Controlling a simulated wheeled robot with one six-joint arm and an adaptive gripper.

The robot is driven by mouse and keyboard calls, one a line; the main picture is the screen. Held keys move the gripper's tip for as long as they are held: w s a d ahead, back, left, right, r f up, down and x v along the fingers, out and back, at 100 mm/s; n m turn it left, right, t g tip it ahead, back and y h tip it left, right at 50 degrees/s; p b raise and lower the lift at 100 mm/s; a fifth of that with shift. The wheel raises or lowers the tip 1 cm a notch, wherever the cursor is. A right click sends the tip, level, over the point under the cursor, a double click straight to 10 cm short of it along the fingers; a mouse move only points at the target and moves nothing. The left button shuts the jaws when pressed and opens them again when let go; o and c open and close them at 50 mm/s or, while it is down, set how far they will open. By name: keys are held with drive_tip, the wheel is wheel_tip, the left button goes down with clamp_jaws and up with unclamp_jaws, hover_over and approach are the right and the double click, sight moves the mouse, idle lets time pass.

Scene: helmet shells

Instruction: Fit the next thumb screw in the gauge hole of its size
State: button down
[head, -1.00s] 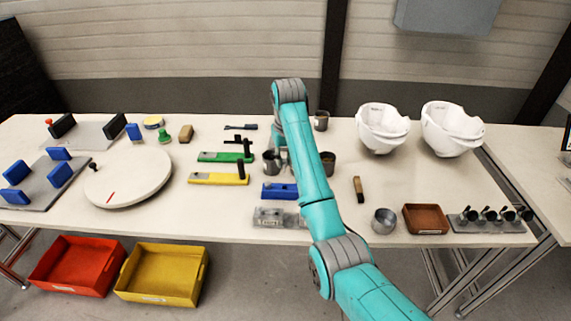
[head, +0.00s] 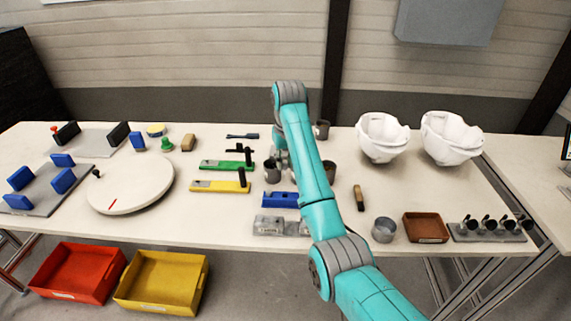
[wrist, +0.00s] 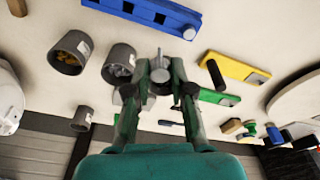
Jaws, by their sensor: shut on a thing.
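My gripper (wrist: 160,76) is shut on a small grey thumb screw (wrist: 159,60) in the wrist view, its thin end pointing away from the jaws. In the head view the arm mostly hides the gripper. A blue gauge (wrist: 150,12) with holes lies at the top of the wrist view; it also shows in the head view (head: 280,200). A yellow gauge (wrist: 234,69) and a green gauge (wrist: 217,97), each with a dark upright piece, lie right of the gripper in the wrist view. A cup with grey pieces (wrist: 119,64) is just left of the gripper.
A cup with brass-coloured pieces (wrist: 69,53) and another cup (wrist: 83,119) stand farther left in the wrist view. A grey block (head: 268,226) lies near the table's front edge. A turntable (head: 130,188) is at left, white helmet shells (head: 382,137) at right.

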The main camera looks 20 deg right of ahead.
drive_tip(key=shift+r, duration=0.15)
drive_tip(key=shift+r, duration=0.35)
drive_tip(key=shift+r, duration=0.2)
idle(0.4)
